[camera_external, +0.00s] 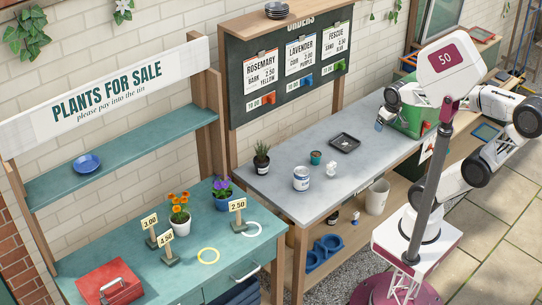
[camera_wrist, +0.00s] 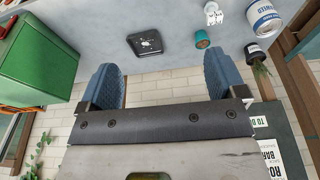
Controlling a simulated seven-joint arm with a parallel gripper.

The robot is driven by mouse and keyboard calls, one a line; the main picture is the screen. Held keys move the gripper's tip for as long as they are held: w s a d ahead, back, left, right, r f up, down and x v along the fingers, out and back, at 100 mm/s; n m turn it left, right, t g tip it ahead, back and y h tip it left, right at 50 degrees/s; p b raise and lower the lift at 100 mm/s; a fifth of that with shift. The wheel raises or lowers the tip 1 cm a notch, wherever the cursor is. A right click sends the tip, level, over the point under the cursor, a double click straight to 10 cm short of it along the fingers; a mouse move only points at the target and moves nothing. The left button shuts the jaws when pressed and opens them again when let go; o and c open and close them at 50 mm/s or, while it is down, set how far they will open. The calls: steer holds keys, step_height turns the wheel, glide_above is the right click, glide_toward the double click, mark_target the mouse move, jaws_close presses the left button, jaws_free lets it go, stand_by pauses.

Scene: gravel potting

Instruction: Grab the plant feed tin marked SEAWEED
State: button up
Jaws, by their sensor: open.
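A white tin with a blue band (camera_external: 301,178) stands upright on the grey bench, near its front left part. In the external view my gripper (camera_external: 380,124) is above the bench's right part, beside the green box and well away from the tin.
A black tray (camera_external: 344,142), a teal pot (camera_external: 315,157), a small white object (camera_external: 331,169) and a potted spiky plant (camera_external: 262,158) stand on the bench around the tin. A green box (camera_wrist: 38,55) is close to my gripper. The bench's front middle is clear.

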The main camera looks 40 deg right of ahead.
mark_target(308, 171)
steer(key=shift+o, duration=0.7)
steer(key=w+a+f+n+t+y, duration=0.1)
steer(key=w+a+f+n+t, duration=0.2)
steer(key=w+f, duration=0.4)
steer(key=w+a+f+n+t, duration=0.1)
steer(key=w+a+f+t, duration=0.3)
steer(key=w, duration=0.5)
steer(key=a+f+n+y, duration=0.1)
steer(key=a+f+y, duration=0.2)
steer(key=a, duration=0.2)
steer(key=a+f+n+y, duration=0.2)
steer(key=a+f+y, duration=0.1)
steer(key=a, duration=0.3)
steer(key=a+f+n+y, duration=0.2)
steer(key=a+f+y, duration=0.1)
steer(key=a+f, duration=0.2)
steer(key=shift+w+a, duration=0.2)
steer(key=shift+a, duration=0.4)
